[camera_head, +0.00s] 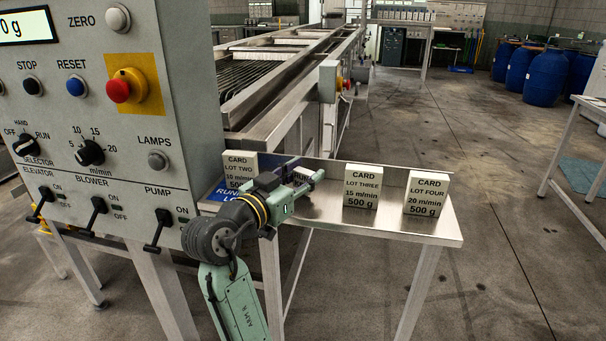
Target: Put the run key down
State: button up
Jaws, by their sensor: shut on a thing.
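My gripper (306,179) is over the steel shelf (385,222), left of the LOT THREE card. It is shut on the run key, which is too small and too covered by the fingers to make out clearly. My wrist and arm come up from below and hide part of the shelf. A blue label (227,192) with partly covered white lettering lies on the shelf's left end, beside my wrist.
Cards stand upright on the shelf: LOT TWO (238,167), partly hidden, LOT THREE (362,186) and LOT FOUR (427,193). The control panel (120,165) with knobs and switches stands close on the left. Bare shelf shows in front of the cards.

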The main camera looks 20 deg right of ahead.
jog(key=shift+f, duration=0.25)
jog(key=o, duration=1)
jog(key=shift+r, duration=0.1)
jog(key=shift+o, duration=0.2)
jog(key=shift+r, duration=0.3)
jog(key=b+v, duration=0.2)
jog(key=v, duration=1)
jog(key=shift+f, duration=0.15)
